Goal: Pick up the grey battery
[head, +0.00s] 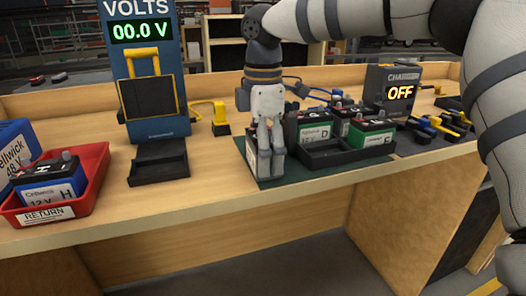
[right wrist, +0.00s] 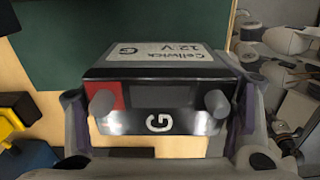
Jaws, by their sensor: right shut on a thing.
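The grey battery (right wrist: 160,85) is large in the right wrist view, with a dark top marked G, two round terminals, a red patch and a pale label reading Cellwick G 12 V. My right gripper (right wrist: 158,125) is shut on it, with one finger at each side. In the head view my right gripper (head: 270,158) points down over the left part of the green mat (head: 335,172). There I cannot clearly make out the battery behind and between the fingers. My left gripper is not in view.
Several batteries with green labels (head: 370,137) stand close by on the right, around a black tray (head: 345,155). A charger reading OFF (head: 392,90) stands behind. A voltmeter stand (head: 150,60) and a red return bin (head: 92,180) are left. Bare bench lies between stand and mat.

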